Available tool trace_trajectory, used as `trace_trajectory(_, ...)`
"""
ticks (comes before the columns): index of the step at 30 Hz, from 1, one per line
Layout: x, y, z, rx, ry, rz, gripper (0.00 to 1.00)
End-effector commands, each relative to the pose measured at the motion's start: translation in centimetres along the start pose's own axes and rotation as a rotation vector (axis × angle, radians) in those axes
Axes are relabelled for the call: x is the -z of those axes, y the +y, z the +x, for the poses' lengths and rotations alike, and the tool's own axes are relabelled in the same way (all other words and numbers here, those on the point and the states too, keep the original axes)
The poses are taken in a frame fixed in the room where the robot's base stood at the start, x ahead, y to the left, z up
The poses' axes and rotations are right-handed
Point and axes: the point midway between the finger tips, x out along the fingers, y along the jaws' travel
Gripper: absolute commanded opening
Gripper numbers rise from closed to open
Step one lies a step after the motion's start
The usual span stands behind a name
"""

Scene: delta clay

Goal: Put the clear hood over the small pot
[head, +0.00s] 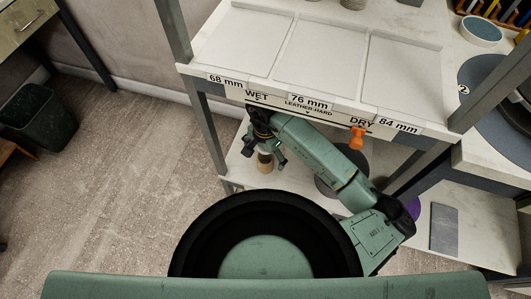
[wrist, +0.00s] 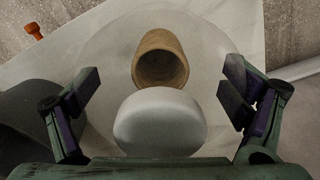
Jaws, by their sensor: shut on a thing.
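The clear hood (wrist: 112,62) shows in the wrist view as a faint, wide, see-through round shape, with a pale rounded knob-like part (wrist: 160,122) close to the camera. My gripper (wrist: 160,88) has its fingers far apart, shut on the hood's two sides. The small tan pot (wrist: 162,60) shows through the hood, beyond the pale part. In the head view my gripper (head: 266,150) points down over the lower shelf, with the pot (head: 265,163) just below it. The hood is hard to make out there. I cannot tell whether its rim is above or around the pot.
The upper shelf (head: 300,88) with WET, LEATHER-HARD and DRY labels overhangs behind my gripper. A dark grey disc (head: 328,184) lies right of the pot. A grey post (head: 212,135) stands to the left.

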Motion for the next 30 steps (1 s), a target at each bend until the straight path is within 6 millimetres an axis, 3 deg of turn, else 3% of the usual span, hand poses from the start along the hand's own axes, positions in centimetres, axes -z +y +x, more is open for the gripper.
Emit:
trace_trajectory(8, 0.0, 0.0, 0.0, 0.0, 0.0, 0.0, 0.63)
trace_trajectory(9, 0.0, 0.0, 0.0, 0.0, 0.0, 0.0, 0.94)
trace_trajectory(12, 0.0, 0.0, 0.0, 0.0, 0.0, 0.0, 1.0)
trace_trajectory(23, 0.0, 0.0, -0.2, 0.0, 0.001, -0.001, 1.0)
trace_trajectory(30, 0.1, 0.0, -3.1, -0.001, 0.004, -0.003, 1.0)
